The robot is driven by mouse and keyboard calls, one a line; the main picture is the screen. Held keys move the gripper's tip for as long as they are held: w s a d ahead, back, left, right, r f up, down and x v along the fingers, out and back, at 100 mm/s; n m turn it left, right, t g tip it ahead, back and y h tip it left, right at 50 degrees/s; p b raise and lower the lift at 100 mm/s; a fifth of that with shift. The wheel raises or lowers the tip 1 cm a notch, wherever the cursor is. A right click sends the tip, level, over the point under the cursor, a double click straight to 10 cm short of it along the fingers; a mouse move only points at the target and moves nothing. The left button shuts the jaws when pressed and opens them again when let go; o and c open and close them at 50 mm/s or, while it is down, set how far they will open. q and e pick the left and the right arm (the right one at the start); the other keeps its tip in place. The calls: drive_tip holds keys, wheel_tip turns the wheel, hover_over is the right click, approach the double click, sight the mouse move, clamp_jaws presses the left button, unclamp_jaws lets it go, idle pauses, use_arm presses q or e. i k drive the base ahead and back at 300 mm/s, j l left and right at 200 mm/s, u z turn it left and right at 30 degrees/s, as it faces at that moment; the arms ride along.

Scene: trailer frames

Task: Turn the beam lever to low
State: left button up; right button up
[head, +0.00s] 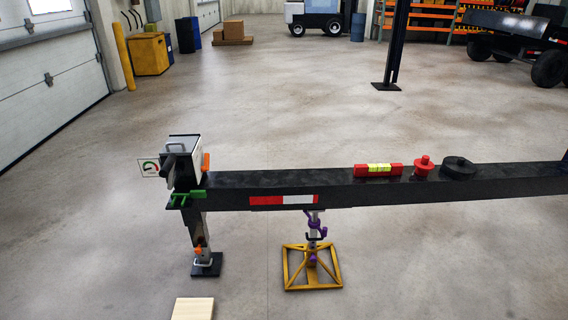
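A black trailer beam (340,184) runs across the view, with a red and white strip on its side. At its left end sits a silver and black box (182,152) with a grey handle on top. A small dial plate (149,168) with a coloured arc is at the box's left. A green part (184,198) is below the box and an orange part (206,163) is at its right side. A black bar (169,162) sticks out at the box's front left. I cannot tell which part is the beam lever or how it is set. Neither gripper is in view.
A red spirit level (378,170), a red knobbed piece (423,166) and a black round piece (458,168) sit on the beam. Below are a metal leg (199,235), a yellow stand (312,284) with purple parts, and a wooden block (193,309). The floor behind is mostly clear.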

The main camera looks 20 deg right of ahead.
sight(205, 168)
drive_tip(key=l+z, duration=0.15)
drive_tip(key=i+l, duration=0.15)
drive_tip(key=l, duration=0.2)
drive_tip(key=i+l, duration=0.1)
drive_tip(key=l, duration=0.2)
drive_tip(key=i+l, duration=0.15)
drive_tip(key=l, duration=0.2)
drive_tip(key=i+l, duration=0.1)
drive_tip(key=l, duration=0.2)
drive_tip(key=i+l, duration=0.15)
drive_tip(key=l, duration=0.2)
